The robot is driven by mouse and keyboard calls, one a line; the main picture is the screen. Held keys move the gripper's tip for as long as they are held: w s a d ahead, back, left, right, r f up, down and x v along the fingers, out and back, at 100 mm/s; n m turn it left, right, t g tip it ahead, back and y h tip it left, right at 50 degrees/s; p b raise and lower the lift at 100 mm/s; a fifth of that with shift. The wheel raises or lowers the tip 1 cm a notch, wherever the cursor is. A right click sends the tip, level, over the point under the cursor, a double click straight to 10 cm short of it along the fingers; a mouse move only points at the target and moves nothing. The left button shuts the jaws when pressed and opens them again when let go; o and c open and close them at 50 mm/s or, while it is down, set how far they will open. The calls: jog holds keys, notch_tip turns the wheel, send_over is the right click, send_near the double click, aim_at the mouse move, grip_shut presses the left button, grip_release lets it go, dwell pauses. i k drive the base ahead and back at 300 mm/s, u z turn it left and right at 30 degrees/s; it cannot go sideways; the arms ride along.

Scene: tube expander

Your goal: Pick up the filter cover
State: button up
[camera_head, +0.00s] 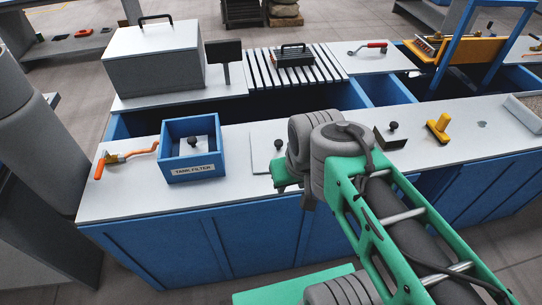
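A flat light plate with a dark round knob (278,143) lies on the worktop just left of my arm's joint, which hides part of it. A similar knob plate (191,142) sits inside the blue box labelled TANK FILTER (194,172). A third plate with a dark knob (393,127) lies right of my arm. I cannot tell for certain which of these is the filter cover. My gripper is mostly hidden by my grey and green arm links; a small dark part (308,200) shows below them, and its fingers cannot be made out.
An orange-handled tool (125,157) lies left of the blue box. A yellow T-shaped tool (438,128) lies to the right. Behind stand a grey case (153,60), a slatted rack (262,70) and a blue frame (452,40). The worktop's front left edge (120,204) is clear.

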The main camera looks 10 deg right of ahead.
aim_at(265, 146)
jog(key=u, duration=3.1)
jog(key=k, duration=1)
jog(key=z, duration=1.5)
jog(key=i, duration=0.5)
jog(key=u, duration=0.05)
